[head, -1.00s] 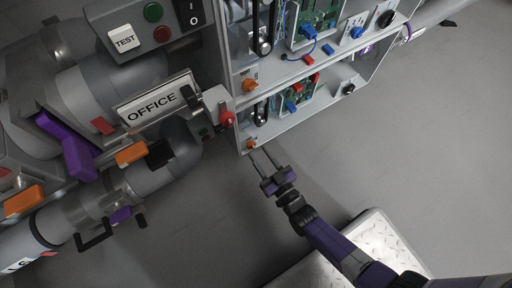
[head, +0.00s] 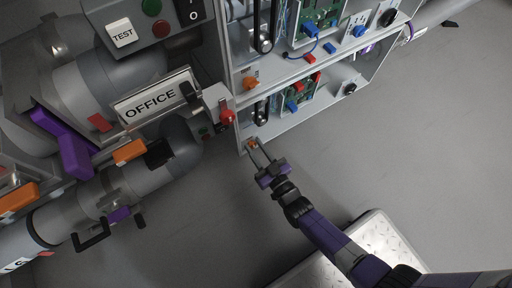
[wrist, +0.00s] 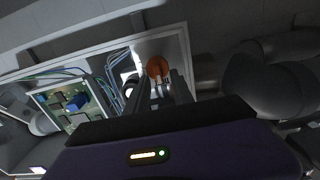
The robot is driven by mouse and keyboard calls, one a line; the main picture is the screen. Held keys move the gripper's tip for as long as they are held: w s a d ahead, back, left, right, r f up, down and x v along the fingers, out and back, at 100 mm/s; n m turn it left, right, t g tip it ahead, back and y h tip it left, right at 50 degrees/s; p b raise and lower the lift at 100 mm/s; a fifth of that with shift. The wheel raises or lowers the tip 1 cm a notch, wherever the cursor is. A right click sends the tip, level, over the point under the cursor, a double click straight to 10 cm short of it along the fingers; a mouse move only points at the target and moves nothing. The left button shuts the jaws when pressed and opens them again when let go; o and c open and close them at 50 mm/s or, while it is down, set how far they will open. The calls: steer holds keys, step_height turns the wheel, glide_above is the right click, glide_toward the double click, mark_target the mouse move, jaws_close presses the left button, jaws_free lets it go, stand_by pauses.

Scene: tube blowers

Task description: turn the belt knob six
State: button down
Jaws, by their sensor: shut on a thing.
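A small orange knob (head: 251,145) sits at the lower left corner of the open cabinet's lower compartment, beside a black belt (head: 261,111) on pulleys. My gripper (head: 256,149) has its two long fingers on either side of this knob and is shut on it. In the wrist view the knob (wrist: 158,67) shows round and orange at the fingertips, its lower part partly hidden by the fingers. A second orange knob (head: 250,83) sits in the compartment above, beside another belt (head: 264,28). I cannot read a number at either knob.
A red valve handle (head: 227,117) sticks out just left of the cabinet. Green circuit boards (head: 296,97) with blue plugs stand further right inside. The grey floor (head: 420,150) on the right is clear.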

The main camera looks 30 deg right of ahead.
steer(key=shift+f+m, duration=0.1)
steer(key=shift+m, duration=0.2)
steer(key=m+b, duration=0.1)
steer(key=m, duration=0.3)
steer(key=shift+s+d+f+b, duration=0.1)
steer(key=shift+d+f+b, duration=0.05)
steer(key=shift+d+b, duration=0.2)
steer(key=shift+d+f+m+b, duration=0.15)
steer(key=shift+f+m+b, duration=0.15)
steer(key=shift+m, duration=1.9)
steer(key=shift+d+f+m+b, duration=0.2)
steer(key=shift+m+b, duration=0.05)
steer(key=shift+m, duration=1.95)
steer(key=shift+d+f+m+b, duration=0.15)
steer(key=shift+f+m+b, duration=0.15)
steer(key=shift+m, duration=1.9)
steer(key=c, duration=1.4)
jaws_free()
steer(key=shift+r, duration=0.1)
